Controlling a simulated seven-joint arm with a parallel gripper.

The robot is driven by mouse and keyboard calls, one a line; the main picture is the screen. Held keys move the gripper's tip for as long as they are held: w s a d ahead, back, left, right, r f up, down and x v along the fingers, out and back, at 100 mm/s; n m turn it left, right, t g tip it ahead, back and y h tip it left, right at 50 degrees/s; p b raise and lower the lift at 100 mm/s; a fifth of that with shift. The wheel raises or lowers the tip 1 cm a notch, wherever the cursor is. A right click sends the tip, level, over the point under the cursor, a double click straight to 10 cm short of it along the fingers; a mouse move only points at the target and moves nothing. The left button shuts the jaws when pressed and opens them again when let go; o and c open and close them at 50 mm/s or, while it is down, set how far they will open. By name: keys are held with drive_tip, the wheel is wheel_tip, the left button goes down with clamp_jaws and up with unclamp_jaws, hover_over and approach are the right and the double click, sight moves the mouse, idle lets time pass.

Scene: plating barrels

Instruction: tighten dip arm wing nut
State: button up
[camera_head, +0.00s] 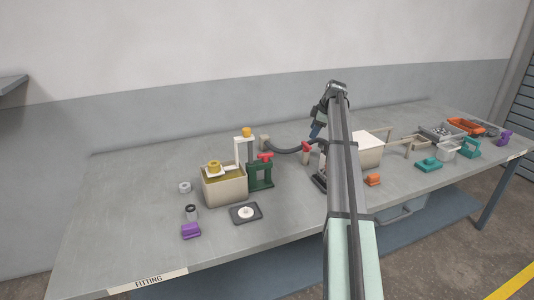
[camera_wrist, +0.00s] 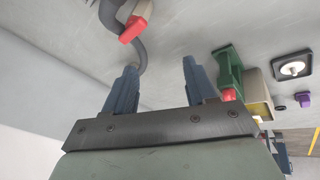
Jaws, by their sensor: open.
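In the head view a white upright post (camera_head: 240,153) stands at a cream tank (camera_head: 225,188). A yellow-orange knob (camera_head: 247,132) tops it; I cannot tell whether this is the wing nut. A yellow round part (camera_head: 214,166) sits on a white plate over the tank. A green stand (camera_head: 261,174) with a red top (camera_head: 266,157) is beside the tank. My gripper (camera_wrist: 160,65) is open and empty in the wrist view, its blue fingers apart. In the head view my gripper (camera_head: 317,129) is right of the post, above the bench and partly hidden by my arm.
A grey hose (camera_head: 286,150) runs to a red-handled fitting (camera_head: 306,151); a red handle (camera_wrist: 133,28) shows ahead in the wrist view. A dark tray (camera_head: 246,213) and purple block (camera_head: 191,231) lie in front. Another cream tank (camera_head: 368,150) stands right. The bench's left is clear.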

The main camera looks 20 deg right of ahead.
sight(265, 157)
drive_tip(key=a+r+n+g+y, duration=0.2)
drive_tip(key=a+r, duration=0.1)
drive_tip(key=a, duration=0.5)
drive_tip(key=a+r+n+g+y, duration=0.1)
drive_tip(key=a+r+n+g, duration=0.15)
drive_tip(key=a, duration=0.55)
drive_tip(key=shift+t, duration=0.35)
drive_tip(key=x, duration=1.3)
drive_tip(key=shift+s+a+f, duration=0.1)
drive_tip(key=shift+a+f, duration=0.2)
drive_tip(key=shift+f, duration=0.05)
drive_tip(key=c, duration=1)
